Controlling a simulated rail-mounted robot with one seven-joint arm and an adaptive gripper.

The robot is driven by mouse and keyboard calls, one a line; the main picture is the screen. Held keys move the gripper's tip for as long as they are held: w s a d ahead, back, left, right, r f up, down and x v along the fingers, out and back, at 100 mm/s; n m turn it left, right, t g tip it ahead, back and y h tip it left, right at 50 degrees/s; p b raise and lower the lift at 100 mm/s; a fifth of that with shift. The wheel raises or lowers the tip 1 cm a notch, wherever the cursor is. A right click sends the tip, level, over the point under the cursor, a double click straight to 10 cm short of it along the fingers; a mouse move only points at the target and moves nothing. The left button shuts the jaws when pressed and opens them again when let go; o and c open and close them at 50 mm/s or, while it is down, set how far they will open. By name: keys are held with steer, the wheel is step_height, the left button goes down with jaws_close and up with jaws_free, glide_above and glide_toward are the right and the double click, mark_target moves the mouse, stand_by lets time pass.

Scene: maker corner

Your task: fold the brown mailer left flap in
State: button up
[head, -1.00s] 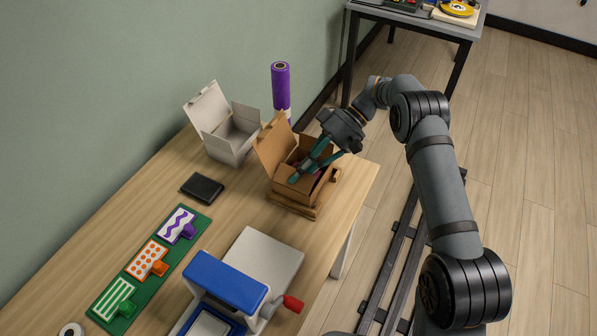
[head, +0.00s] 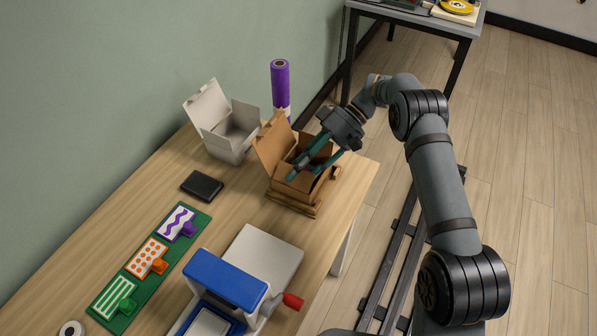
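The brown mailer (head: 290,188) is an open cardboard box near the table's right edge, on a low wooden stand (head: 312,209). Its tall lid (head: 271,145) stands up at the back left. A smaller flap shows on the right side of the box (head: 325,185). My gripper (head: 304,175) comes down from the upper right over the box opening. Its two teal fingers look apart, with their tips at the front part of the opening. I see nothing held between them. The fingers hide much of the inside and the side flaps, and contact with a flap cannot be made out.
A white open box (head: 231,138) and a purple roll (head: 281,87) stand behind the mailer. A dark wallet-like block (head: 202,186), a green stamp board (head: 131,297) and a blue-and-white press (head: 226,281) with a red handle lie nearer. Bare table lies left of the mailer.

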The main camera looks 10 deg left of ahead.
steer(key=shift+v, duration=3.65)
steer(key=shift+d, duration=0.1)
steer(key=shift+c, duration=0.4)
